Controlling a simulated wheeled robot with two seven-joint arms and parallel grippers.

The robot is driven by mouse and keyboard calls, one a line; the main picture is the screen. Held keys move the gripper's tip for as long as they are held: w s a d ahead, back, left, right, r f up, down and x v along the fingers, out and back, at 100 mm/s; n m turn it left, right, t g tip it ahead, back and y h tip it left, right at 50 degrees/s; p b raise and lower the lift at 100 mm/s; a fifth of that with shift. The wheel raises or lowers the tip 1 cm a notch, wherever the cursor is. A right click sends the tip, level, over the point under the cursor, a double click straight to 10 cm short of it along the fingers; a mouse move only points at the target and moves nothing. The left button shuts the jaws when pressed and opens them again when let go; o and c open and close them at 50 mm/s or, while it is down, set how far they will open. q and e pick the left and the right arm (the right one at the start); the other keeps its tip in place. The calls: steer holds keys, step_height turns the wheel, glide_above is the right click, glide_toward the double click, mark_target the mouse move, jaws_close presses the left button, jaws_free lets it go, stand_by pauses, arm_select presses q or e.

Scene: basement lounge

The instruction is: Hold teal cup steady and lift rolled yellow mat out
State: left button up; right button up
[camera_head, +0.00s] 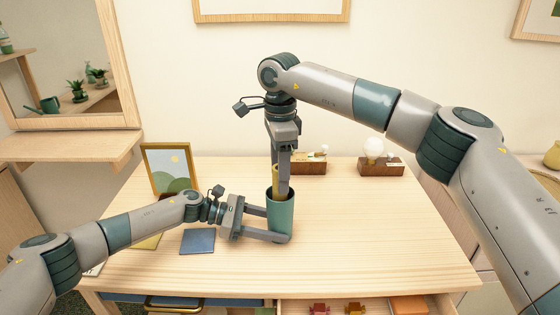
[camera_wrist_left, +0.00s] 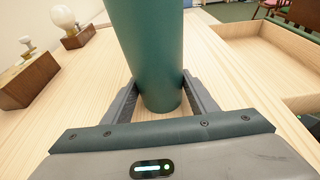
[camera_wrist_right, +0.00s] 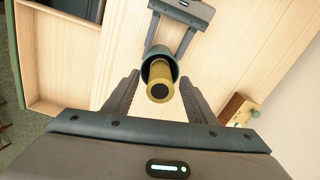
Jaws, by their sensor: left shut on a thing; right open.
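The teal cup (camera_head: 281,216) stands upright on the wooden table. It fills the middle of the left wrist view (camera_wrist_left: 150,50). The rolled yellow mat (camera_head: 275,180) stands inside the cup, its top end above the rim; its round end shows in the right wrist view (camera_wrist_right: 159,82). My left gripper (camera_head: 282,228) is shut on the lower part of the cup from the left, one finger on each side. My right gripper (camera_head: 283,185) points straight down over the cup, open, its fingers on either side of the mat's top. Contact with the mat cannot be told.
A framed picture (camera_head: 170,170) stands at the table's back left. A blue square (camera_head: 198,241) lies left of the cup. Wooden blocks, one with a bulb (camera_head: 374,149), stand at the back. An open drawer (camera_head: 338,304) is at the front. The table's right side is clear.

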steer(key=shift+f, duration=0.3)
steer(key=shift+c, duration=0.6)
steer(key=c, duration=1)
steer(key=shift+r, duration=0.15)
steer(key=shift+r, duration=8.65)
arm_select(q)
steer(key=o, duration=1.1)
